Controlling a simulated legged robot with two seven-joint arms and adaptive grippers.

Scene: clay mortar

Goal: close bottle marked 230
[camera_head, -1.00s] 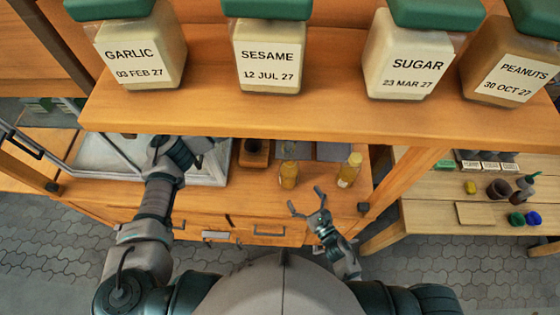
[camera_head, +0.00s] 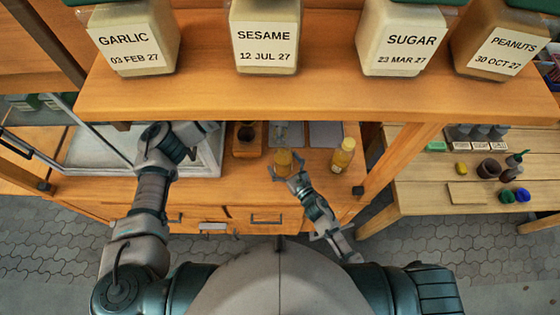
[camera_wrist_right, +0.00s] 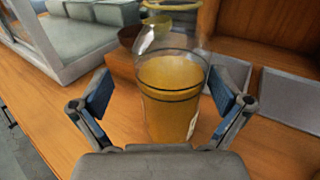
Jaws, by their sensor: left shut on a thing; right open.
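A clear bottle (camera_head: 283,158) with yellow-orange contents stands upright on the workbench, and no cap shows on it. In the right wrist view this bottle (camera_wrist_right: 170,105) stands between the fingers of my right gripper (camera_wrist_right: 160,98). My right gripper (camera_head: 287,173) is open around its near side. A second yellow bottle (camera_head: 343,156) with a yellow top stands to its right. I cannot read 230 on either; only a sliver of label shows on the near bottle. My left gripper (camera_head: 200,130) is shut over the pale tray; what it holds is hidden.
A pale tray with glass panes (camera_head: 90,150) lies left on the bench. A wooden block with a dark bowl (camera_head: 246,138) and grey plates (camera_head: 325,134) are behind the bottle. A shelf (camera_head: 300,97) with labelled jars overhangs in front of my head.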

